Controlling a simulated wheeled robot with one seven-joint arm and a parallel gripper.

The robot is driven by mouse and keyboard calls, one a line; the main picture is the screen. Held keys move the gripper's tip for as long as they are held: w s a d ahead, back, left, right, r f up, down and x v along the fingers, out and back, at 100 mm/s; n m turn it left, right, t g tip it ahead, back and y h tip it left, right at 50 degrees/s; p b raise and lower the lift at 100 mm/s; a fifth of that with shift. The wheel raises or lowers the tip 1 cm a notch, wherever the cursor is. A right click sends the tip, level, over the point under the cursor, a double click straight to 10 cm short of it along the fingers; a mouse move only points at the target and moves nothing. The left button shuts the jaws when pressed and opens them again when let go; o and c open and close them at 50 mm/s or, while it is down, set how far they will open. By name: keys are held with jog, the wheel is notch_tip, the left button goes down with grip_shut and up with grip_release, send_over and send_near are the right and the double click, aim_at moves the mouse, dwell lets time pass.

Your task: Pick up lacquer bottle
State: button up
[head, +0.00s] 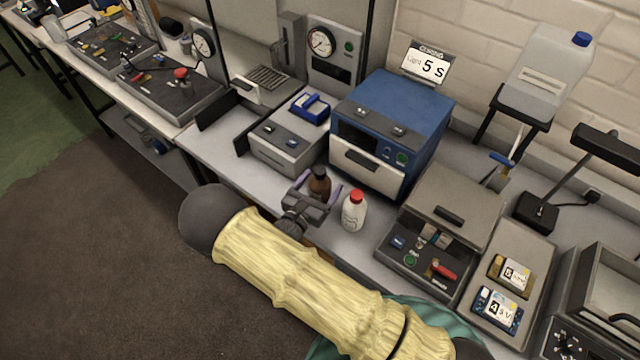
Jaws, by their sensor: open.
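A brown bottle with a dark cap (319,182) stands on the bench in front of the blue oven-like box. A white bottle with a red cap (354,212) stands upright just to its right. No readable label shows which of them is the lacquer bottle. My gripper (318,192) is open at the brown bottle, with its purple-grey fingers on the bottle's left and right. The gripper body hides the bottle's lower part. I cannot tell whether the fingers touch it.
The blue box (392,120) stands close behind the bottles. Bare bench shows left of my gripper.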

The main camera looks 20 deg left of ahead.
jog(key=shift+x, duration=0.85)
jog(key=shift+w, duration=0.1)
jog(key=shift+r, duration=0.1)
jog(key=c, duration=1.2)
jog(key=shift+c, duration=0.2)
notch_tip(320, 180, up, 10)
jog(key=shift+b, duration=1.05)
